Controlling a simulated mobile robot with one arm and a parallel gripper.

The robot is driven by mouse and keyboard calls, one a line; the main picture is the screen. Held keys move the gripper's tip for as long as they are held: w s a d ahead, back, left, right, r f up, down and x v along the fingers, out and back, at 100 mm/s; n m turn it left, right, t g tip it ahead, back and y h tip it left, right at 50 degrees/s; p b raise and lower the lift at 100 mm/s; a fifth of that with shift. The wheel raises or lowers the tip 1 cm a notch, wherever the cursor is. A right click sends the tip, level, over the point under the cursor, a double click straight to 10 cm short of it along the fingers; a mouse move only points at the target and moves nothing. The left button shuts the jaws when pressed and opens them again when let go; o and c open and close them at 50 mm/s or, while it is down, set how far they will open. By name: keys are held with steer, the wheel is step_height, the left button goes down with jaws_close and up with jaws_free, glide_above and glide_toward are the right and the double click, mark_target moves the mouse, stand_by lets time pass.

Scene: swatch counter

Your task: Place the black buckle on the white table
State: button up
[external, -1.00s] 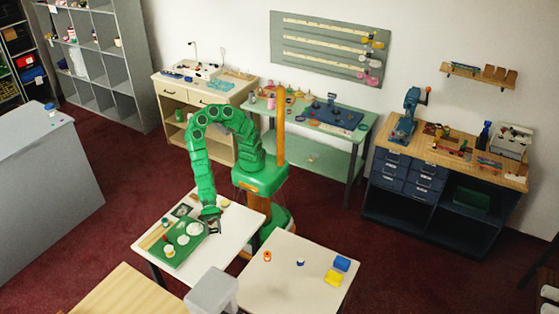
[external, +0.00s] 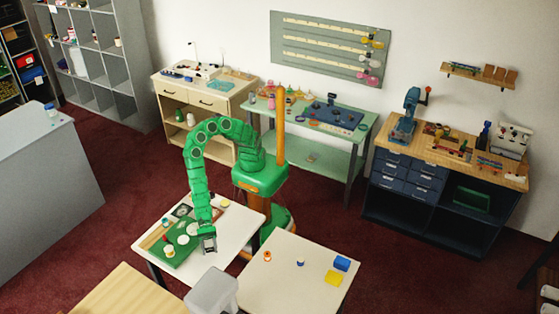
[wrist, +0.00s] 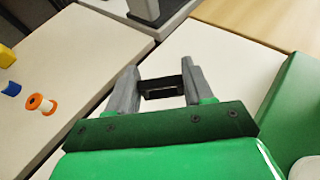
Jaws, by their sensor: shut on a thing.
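The black buckle (wrist: 161,88) is held between the two grey fingers of my gripper (wrist: 158,80) in the wrist view. It is too small or hidden to make out in the external view. My gripper (external: 209,243) is over the front right part of the white table (external: 236,222), just right of the green tray. Bare white tabletop (wrist: 228,55) shows around the fingers in the wrist view. I cannot tell whether the buckle touches the tabletop or is slightly above it.
The green tray (external: 160,258) holds several white round things. A grey bin (external: 212,290) stands in front.

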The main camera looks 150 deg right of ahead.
mark_target(211, 257)
steer(key=shift+w+a+f, duration=0.1)
steer(key=shift+w+f, duration=0.05)
steer(key=shift+f, duration=1.6)
steer(key=shift+f, duration=0.2)
steer(key=o, duration=1)
steer(key=shift+r, duration=0.1)
steer(key=shift+r, duration=0.15)
steer(key=shift+v, duration=6)
